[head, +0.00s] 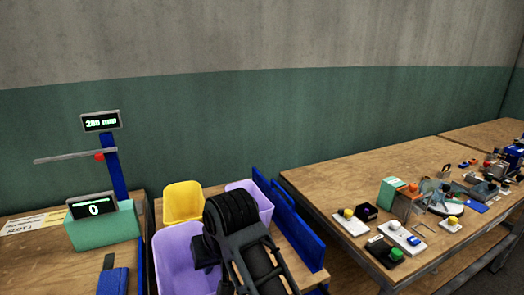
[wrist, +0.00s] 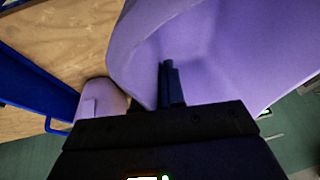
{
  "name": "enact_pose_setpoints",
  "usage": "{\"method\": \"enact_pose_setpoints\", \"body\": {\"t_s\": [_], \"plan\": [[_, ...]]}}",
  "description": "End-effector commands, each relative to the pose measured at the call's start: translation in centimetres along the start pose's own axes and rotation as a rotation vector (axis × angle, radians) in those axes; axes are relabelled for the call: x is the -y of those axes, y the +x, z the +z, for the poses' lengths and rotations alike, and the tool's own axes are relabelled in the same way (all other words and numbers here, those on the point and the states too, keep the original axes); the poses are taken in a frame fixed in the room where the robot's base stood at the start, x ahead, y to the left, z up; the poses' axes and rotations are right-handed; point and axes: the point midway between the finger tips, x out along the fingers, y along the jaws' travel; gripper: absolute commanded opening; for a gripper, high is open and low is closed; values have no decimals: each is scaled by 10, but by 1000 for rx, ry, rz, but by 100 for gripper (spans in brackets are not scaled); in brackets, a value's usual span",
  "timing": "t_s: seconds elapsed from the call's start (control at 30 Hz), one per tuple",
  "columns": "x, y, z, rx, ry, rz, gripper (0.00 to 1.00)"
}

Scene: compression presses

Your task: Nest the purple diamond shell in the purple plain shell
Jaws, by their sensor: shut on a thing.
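Two purple shells show in the head view. One purple shell (head: 180,265) is at the front left, next to my gripper (head: 208,255). The other purple shell (head: 262,205) is at the back right, partly hidden behind my arm. In the wrist view, my gripper (wrist: 170,82) is shut on the wall of a large purple shell (wrist: 220,45), which appears to be the front-left one. A smaller part of a second purple shell (wrist: 100,98) shows to its left, apart from it in the picture. I cannot tell which shell is diamond and which is plain.
A yellow shell (head: 183,201) stands at the back left of the wooden table. Blue rails (head: 300,228) edge that table on the right. A green stand with displays (head: 103,222) is on the left bench. The right workbench (head: 335,190) holds several small devices.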

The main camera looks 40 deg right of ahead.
Motion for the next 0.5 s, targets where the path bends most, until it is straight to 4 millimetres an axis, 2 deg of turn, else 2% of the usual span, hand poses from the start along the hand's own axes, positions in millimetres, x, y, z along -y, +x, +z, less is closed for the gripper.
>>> {"method": "enact_pose_setpoints", "body": {"t_s": [0.27,0.5], "plan": [[-3,-2,-7,-14,4,1,0],[-5,1,-2,-4,3,6,0]]}}
